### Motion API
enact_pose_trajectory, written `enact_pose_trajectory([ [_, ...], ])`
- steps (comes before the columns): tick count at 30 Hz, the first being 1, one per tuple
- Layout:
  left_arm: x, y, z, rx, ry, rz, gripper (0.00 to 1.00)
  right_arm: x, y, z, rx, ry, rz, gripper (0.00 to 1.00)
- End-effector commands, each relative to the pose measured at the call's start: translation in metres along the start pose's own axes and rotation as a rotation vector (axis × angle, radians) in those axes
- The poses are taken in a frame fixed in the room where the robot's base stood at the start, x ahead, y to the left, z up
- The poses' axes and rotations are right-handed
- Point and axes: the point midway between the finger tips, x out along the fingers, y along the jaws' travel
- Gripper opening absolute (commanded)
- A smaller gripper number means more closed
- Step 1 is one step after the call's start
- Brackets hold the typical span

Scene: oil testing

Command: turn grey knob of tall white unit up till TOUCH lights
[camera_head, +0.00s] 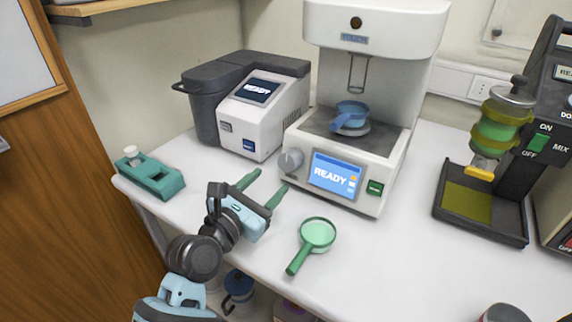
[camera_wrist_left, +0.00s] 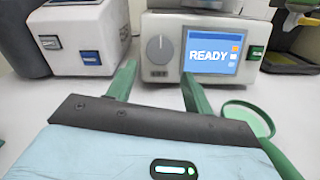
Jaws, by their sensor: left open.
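The tall white unit (camera_head: 375,25) stands at the back middle in the head view, with a blue READY screen (camera_head: 335,175). Its grey knob (camera_head: 290,160) is on the front, left of the screen; in the left wrist view the knob (camera_wrist_left: 160,48) shows a pale upright mark. The TOUCH label (camera_head: 354,39) is high on the unit and looks unlit, with a dark round spot above it. My left gripper (camera_head: 268,187) is open and empty, in front of and below the knob, apart from it. In the left wrist view its green fingers (camera_wrist_left: 157,82) point toward the unit. My right gripper is not in view.
A green magnifier (camera_head: 317,235) lies just right of my left gripper. A smaller white-and-grey machine (camera_head: 262,110) stands left of the unit. A green holder (camera_head: 150,178) is at the table's left. A black mixer (camera_head: 540,110) stands right. The table's front right is mostly clear.

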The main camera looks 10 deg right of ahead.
Motion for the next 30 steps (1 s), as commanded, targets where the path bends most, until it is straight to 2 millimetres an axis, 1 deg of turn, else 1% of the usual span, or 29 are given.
enact_pose_trajectory([
  [9, 0.041, 0.000, 0.000, 0.001, 0.000, -0.002, 0.51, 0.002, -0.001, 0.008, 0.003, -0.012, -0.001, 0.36],
  [15, 0.063, -0.001, 0.000, 0.001, -0.001, -0.001, 0.51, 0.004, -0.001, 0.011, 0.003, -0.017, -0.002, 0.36],
  [21, 0.073, 0.000, 0.000, 0.001, 0.000, 0.000, 0.51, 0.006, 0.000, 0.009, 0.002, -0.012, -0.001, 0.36],
  [29, 0.074, 0.000, 0.001, 0.001, -0.001, 0.001, 0.51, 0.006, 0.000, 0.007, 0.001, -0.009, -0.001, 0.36],
  [30, 0.074, 0.000, 0.001, 0.001, -0.001, 0.001, 0.50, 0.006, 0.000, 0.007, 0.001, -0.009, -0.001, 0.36],
])
